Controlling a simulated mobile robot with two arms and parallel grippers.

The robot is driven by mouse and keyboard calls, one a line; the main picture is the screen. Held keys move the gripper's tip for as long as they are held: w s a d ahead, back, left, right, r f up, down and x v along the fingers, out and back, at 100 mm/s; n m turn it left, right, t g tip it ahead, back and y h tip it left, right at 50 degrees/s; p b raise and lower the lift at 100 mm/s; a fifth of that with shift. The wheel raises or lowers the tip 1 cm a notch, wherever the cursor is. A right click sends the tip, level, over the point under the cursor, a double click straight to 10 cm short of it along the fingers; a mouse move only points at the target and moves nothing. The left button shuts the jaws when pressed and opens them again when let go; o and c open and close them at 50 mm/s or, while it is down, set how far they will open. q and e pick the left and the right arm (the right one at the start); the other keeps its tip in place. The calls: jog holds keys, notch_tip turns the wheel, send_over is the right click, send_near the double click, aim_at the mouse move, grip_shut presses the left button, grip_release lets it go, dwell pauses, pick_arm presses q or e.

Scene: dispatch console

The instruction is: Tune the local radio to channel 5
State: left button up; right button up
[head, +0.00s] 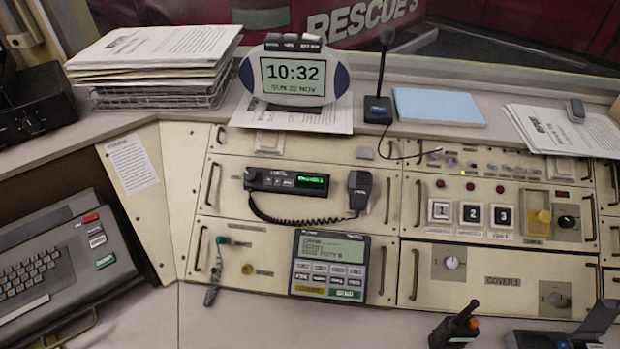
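A black radio unit (287,181) is set in the upper middle of the cream console panel. It has a round knob (250,174) at its left end, small buttons and a lit green display (312,180) whose text is too small to read. A coiled cord runs from it to a black hand microphone (359,190) hanging at its right. I cannot tell from any label whether this is the local radio. Neither of my grippers is in view.
A keypad unit with a screen (330,264) sits below the radio. A clock (293,76) and a desk microphone (378,108) stand on the ledge above. Numbered buttons (471,214) are to the right. A black handheld device (456,328) stands at the front edge.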

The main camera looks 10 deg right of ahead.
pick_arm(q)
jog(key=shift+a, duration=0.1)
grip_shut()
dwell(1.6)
